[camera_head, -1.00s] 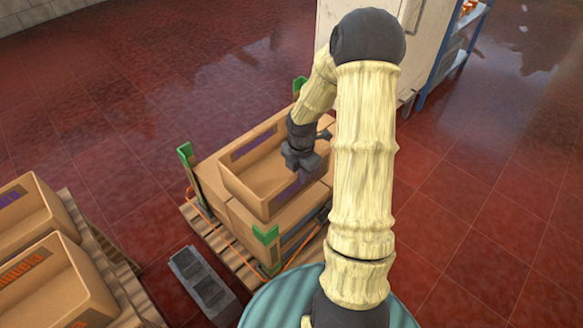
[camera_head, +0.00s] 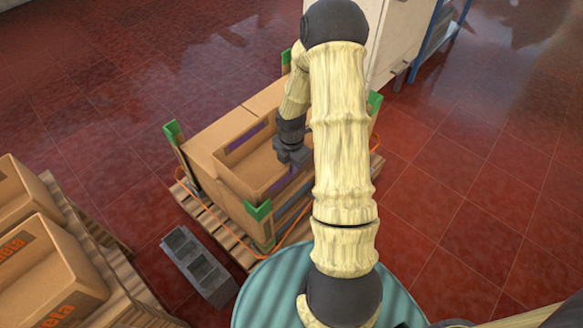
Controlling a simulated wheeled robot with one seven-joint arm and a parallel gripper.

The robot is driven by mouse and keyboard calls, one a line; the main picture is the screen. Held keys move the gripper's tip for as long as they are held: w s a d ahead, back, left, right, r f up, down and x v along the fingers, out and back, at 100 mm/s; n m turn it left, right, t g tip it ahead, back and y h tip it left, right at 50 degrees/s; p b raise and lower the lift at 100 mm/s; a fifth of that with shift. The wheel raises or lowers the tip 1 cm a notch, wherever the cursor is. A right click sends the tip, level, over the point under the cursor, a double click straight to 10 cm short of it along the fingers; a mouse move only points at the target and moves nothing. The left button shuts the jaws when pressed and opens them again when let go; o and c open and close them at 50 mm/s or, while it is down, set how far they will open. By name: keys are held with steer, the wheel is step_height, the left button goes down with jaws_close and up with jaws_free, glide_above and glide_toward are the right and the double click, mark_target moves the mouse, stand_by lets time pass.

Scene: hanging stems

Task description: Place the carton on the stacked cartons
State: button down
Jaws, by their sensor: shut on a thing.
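The carton (camera_head: 238,180) is an open-topped brown box with a purple marking inside. My gripper (camera_head: 295,160) is shut on its right-hand wall; the fingertips are partly hidden. The carton is upright among the stacked cartons (camera_head: 205,143), between the green-capped corner posts. Its rim looks close to the level of the closed carton tops to its left and behind. I cannot tell whether its bottom rests on the cartons below. My arm hides the right side of the stack.
The stack stands on a wooden pallet (camera_head: 225,235) with an orange strap. Another pallet with open cartons (camera_head: 45,270) is at lower left. A pale cabinet (camera_head: 405,40) and blue shelf (camera_head: 440,45) stand behind.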

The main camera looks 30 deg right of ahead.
steer(key=shift+w+f, duration=0.2)
steer(key=shift+f, duration=0.05)
steer(key=shift+a+f, duration=0.1)
steer(key=c, duration=1.6)
jaws_free()
steer(key=shift+s, duration=0.15)
step_height(320, 180, up, 12)
steer(key=p, duration=0.4)
steer(key=shift+r, duration=0.2)
